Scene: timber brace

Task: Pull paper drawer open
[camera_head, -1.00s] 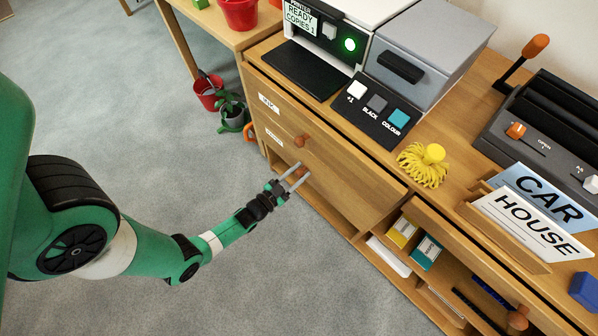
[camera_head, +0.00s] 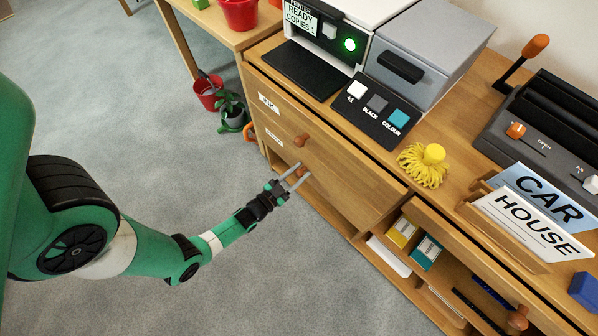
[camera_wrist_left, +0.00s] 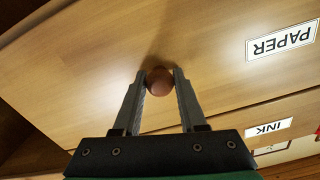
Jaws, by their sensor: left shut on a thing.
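The paper drawer (camera_wrist_left: 100,60) is the panel with the PAPER label (camera_wrist_left: 282,41) in the left wrist view. It is the lower of two drawers in the wooden cabinet and looks shut or nearly so. Its round brown knob (camera_wrist_left: 159,81) sits between the two fingers of my left gripper (camera_wrist_left: 159,78), which is shut on it. In the head view, my left gripper (camera_head: 296,174) reaches the lower knob from the left and partly hides it. The upper drawer's knob (camera_head: 301,140) is free. My right gripper is not in view.
The upper drawer carries an INK label (camera_wrist_left: 270,127). A printer (camera_head: 430,50), a yellow tasselled object (camera_head: 424,165) and CAR and HOUSE cards (camera_head: 530,225) stand on the cabinet. An open shelf lies right of the drawers. The grey floor (camera_head: 240,290) in front is clear.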

